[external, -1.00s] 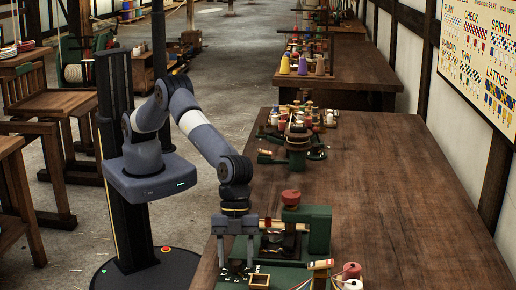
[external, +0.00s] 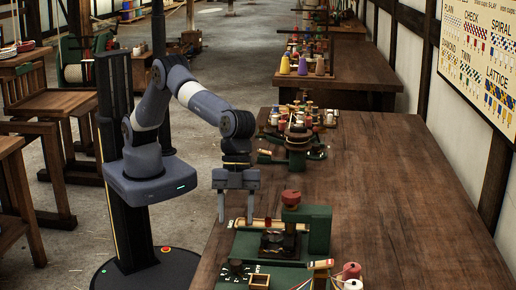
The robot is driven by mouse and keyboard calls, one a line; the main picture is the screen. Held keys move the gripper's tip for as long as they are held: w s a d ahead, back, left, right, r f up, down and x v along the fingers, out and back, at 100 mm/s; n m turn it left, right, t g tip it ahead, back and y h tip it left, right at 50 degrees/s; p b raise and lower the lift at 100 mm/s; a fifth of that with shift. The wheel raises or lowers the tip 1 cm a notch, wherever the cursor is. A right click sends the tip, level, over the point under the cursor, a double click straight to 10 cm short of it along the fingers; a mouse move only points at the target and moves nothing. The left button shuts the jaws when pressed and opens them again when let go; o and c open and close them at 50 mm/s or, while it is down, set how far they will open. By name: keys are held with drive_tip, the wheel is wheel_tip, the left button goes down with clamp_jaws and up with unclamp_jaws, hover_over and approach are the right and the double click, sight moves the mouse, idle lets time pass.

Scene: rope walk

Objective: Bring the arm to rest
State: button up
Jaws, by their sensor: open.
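My gripper (external: 236,207) is open and empty. Its two fingers point down above the near-left edge of the wooden bench (external: 400,205). It hangs above and a little to the left of a green machine (external: 319,228) with a red knob, and looks clear of it. My arm (external: 195,97) is bent, with its elbow raised.
A cluttered braiding stand (external: 298,140) is farther back. The bench's right side is clear. A wooden table (external: 50,103) stands at left.

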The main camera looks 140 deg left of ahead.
sight(236, 262)
drive_tip(key=p+x, duration=0.1)
drive_tip(key=x, duration=0.9)
drive_tip(key=shift+s+f, duration=0.1)
drive_tip(key=shift+d+f, duration=0.1)
drive_tip(key=shift+f, duration=0.1)
drive_tip(key=shift+r+n+y+p, duration=0.1)
drive_tip(key=shift+n+y+p, duration=0.2)
drive_tip(key=shift+n+p, duration=0.35)
drive_tip(key=shift+d+n+t+y+p, duration=0.15)
drive_tip(key=shift+n+y+p, duration=0.3)
drive_tip(key=shift+n, duration=0.6)
drive_tip(key=shift+a+n+t+y+p, duration=0.1)
drive_tip(key=shift+n+y+p, duration=0.2)
drive_tip(key=shift+n+p, duration=0.55)
drive_tip(key=shift+d+n+t+y+p, duration=0.15)
drive_tip(key=shift+n+y+p, duration=0.15)
drive_tip(key=shift+n, duration=0.95)
drive_tip(key=w+r+b+v, duration=0.1)
drive_tip(key=b+v, duration=0.1)
drive_tip(key=v, duration=1.2)
drive_tip(key=shift+n+y, duration=0.35)
drive_tip(key=shift+n, duration=0.35)
drive_tip(key=shift+w+a+r, duration=0.1)
drive_tip(key=shift+a, duration=0.7)
drive_tip(key=shift+w+a+r, duration=0.15)
drive_tip(key=shift+a, duration=0.6)
drive_tip(key=shift+w+a+r, duration=0.1)
drive_tip(key=shift+a, duration=0.7)
